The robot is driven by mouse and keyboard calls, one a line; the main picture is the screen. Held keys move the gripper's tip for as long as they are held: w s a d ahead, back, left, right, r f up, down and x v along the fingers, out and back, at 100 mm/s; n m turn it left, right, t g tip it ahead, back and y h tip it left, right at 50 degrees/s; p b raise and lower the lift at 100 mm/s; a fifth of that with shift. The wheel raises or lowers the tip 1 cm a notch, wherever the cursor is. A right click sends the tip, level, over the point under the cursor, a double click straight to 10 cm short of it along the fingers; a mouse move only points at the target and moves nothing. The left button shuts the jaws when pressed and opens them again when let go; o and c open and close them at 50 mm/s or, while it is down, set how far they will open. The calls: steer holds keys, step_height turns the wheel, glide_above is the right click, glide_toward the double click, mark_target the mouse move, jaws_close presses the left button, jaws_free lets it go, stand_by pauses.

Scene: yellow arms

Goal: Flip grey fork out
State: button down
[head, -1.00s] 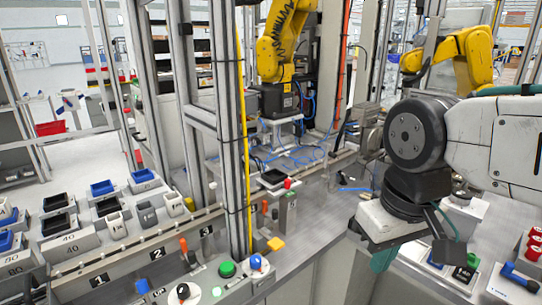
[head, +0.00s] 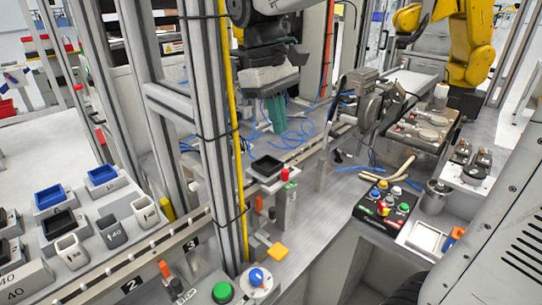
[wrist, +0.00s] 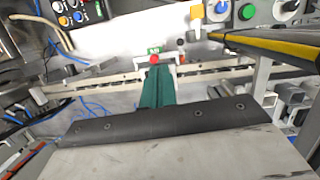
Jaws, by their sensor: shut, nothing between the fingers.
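My gripper (head: 276,112) has teal fingers and points down, over the back side of the conveyor line in the head view. Its fingers are shut and empty; they also show in the wrist view (wrist: 157,88). In the wrist view the fingertips appear just below a red button (wrist: 154,59) with light grey bracket parts beside it. That red button (head: 285,173) tops a grey post with a green label in the head view. Small grey and orange levers stand left of the post. I cannot tell for sure which grey part is the fork.
A black tray (head: 267,166) sits on the conveyor beside the post. A yellow-striped upright (head: 236,130) stands close left of my gripper. A button box (head: 387,205) lies on the bench to the right. Blue hoses lie behind the conveyor.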

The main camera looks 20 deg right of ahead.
mark_target(273, 169)
steer(key=w+a+f+n+g+h, duration=0.15)
steer(key=w+a, duration=0.25)
steer(key=w, duration=0.6)
steer(key=shift+n, duration=0.45)
steer(key=x, duration=1)
steer(key=shift+s+a+f, duration=0.15)
steer(key=shift+a+f, duration=0.05)
steer(key=shift+a, duration=0.05)
steer(key=shift+s+d+r, duration=0.1)
steer(key=shift+s+d, duration=0.65)
steer(key=shift+s, duration=0.25)
steer(key=shift+s+d, duration=0.45)
steer(key=shift+s, duration=0.1)
steer(key=shift+s, duration=0.1)
